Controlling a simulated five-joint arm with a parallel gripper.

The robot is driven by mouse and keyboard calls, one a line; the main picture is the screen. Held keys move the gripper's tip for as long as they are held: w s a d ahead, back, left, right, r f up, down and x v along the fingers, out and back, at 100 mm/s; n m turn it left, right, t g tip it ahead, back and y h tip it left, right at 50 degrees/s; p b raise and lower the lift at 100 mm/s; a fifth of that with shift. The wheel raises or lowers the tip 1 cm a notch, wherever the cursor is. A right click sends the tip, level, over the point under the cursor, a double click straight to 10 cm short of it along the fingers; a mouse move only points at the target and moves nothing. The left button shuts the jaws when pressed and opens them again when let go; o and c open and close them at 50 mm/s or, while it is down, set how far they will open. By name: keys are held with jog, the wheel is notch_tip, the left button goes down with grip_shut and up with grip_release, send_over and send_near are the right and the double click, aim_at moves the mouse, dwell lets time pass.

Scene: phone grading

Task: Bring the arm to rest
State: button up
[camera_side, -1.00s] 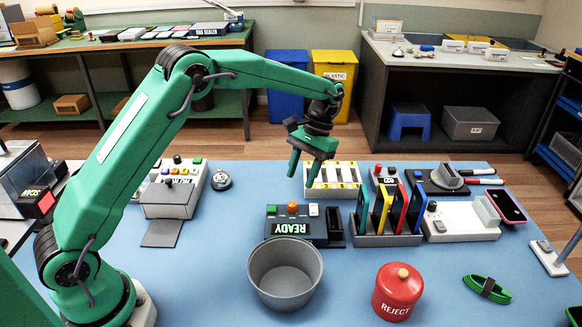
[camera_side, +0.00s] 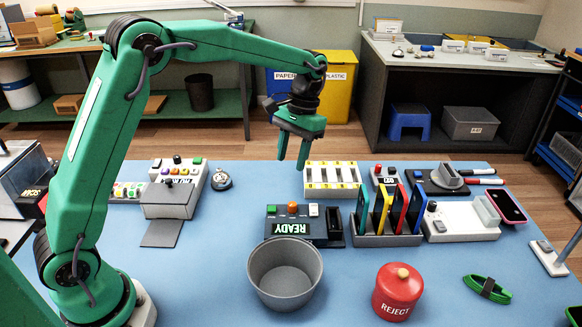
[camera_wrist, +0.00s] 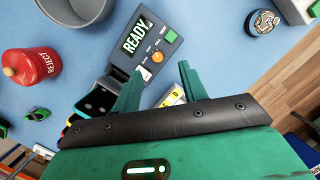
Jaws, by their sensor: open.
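My gripper (camera_side: 291,153) hangs above the far part of the blue table, fingers pointing down, open and empty. It is behind the READY control box in the side view, left of the white and yellow tray. In the wrist view my gripper (camera_wrist: 158,85) shows two green fingers spread apart with nothing between them. The READY control box (camera_side: 272,225), with a green lit display, lies beyond the fingertips in the wrist view (camera_wrist: 135,48). My fingers touch nothing that I can see.
A grey bin (camera_side: 285,273) and a red REJECT canister (camera_side: 398,291) stand at the front. A rack of coloured phones (camera_side: 385,238), a white and yellow tray (camera_side: 333,190) and a button box (camera_side: 172,196) stand around. The blue table (camera_side: 205,270) is clear at front left.

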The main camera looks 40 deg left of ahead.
jog(key=s+a+r+t, duration=0.2)
jog(key=s+r+t, duration=0.2)
jog(key=s+r, duration=0.6)
jog(key=s+f+m+t, duration=0.1)
jog(key=s+t, duration=0.3)
jog(key=s, duration=1)
jog(key=shift+s+a+f, duration=0.4)
jog(key=shift+f, duration=0.35)
jog(key=shift+w+a, duration=0.1)
